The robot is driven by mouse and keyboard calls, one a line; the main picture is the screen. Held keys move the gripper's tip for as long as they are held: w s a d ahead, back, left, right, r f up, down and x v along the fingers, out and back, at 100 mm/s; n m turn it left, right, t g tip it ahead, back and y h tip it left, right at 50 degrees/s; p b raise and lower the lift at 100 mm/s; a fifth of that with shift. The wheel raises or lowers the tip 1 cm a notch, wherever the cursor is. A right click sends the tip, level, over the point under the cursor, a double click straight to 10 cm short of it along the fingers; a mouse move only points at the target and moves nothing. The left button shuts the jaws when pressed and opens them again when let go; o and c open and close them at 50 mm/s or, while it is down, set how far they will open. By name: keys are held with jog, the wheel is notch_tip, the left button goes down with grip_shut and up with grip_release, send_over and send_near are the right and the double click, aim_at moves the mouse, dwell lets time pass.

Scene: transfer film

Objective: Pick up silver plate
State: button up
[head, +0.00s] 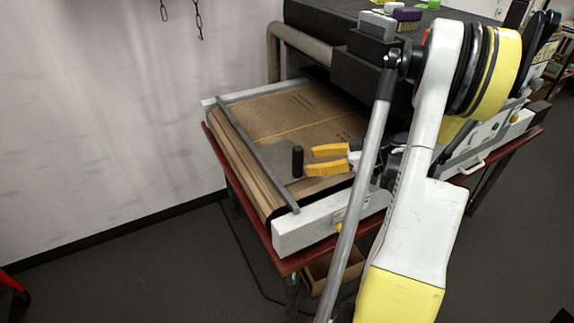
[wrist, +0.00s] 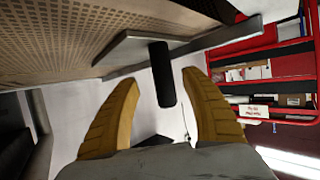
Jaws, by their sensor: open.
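The silver plate (head: 272,153) lies flat on the brown perforated bed near its front left edge. A black upright cylindrical handle (head: 297,161) stands on it. In the wrist view the plate (wrist: 128,48) shows at the top with the black handle (wrist: 162,75) sticking out towards my gripper. My gripper (head: 311,161), with yellow fingers, is open and just to the right of the handle in the head view. In the wrist view the handle's end lies between the two fingertips (wrist: 160,80), with gaps on both sides.
A grey bar (head: 250,150) runs along the bed's left edge, close to the plate. A dark machine housing (head: 330,40) with a brush (head: 407,14) on top stands behind. A red shelf unit (wrist: 265,75) shows in the wrist view.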

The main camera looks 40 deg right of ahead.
aim_at(297, 163)
jog(key=b+x, duration=0.2)
jog(key=x, duration=0.3)
jog(key=shift+w+a, duration=0.1)
jog(key=shift+a, duration=0.2)
jog(key=shift+c, duration=0.5)
grip_shut()
